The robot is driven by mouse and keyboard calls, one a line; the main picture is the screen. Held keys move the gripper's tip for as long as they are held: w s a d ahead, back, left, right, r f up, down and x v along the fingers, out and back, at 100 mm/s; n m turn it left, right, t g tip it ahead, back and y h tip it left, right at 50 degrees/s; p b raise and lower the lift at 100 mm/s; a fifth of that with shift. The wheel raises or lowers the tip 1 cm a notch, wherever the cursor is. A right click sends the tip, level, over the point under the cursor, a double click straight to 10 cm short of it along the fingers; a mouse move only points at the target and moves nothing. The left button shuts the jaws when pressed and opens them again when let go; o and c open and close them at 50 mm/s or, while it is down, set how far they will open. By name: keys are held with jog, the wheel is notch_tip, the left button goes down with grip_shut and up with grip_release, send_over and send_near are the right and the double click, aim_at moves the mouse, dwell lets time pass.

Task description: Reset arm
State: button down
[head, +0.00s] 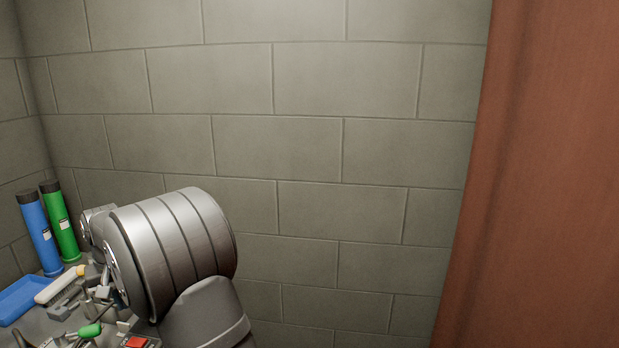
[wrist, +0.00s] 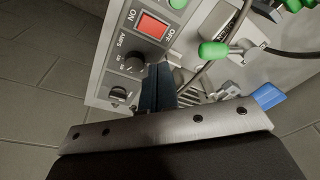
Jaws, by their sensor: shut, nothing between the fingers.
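My gripper (wrist: 158,88) shows in the wrist view as two dark fingers close together, shut and empty. The fingers are in front of a grey control panel (wrist: 112,70), beside its knobs. I cannot tell whether they touch the panel. In the head view my silver arm is at the lower left, and I cannot make out the gripper there.
The panel has a red switch (wrist: 152,26) marked ON and OFF. A green-handled lever (wrist: 214,50) is close by. A blue tube (head: 39,235), a green tube (head: 61,225) and a blue tray (head: 28,296) stand at left. A brown curtain-like surface (head: 550,180) is at right.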

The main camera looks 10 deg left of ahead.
notch_tip(320, 180, up, 6)
jog(key=d+m, duration=0.2)
jog(key=m, duration=0.6)
jog(key=shift+d+g, duration=0.25)
jog(key=shift+g, duration=0.05)
jog(key=shift+f, duration=0.1)
jog(key=a+f+n, duration=0.3)
jog(key=f+n, duration=0.4)
jog(key=n, duration=0.3)
jog(key=shift+f+t, duration=0.2)
jog(key=shift+t, duration=0.2)
dwell(0.4)
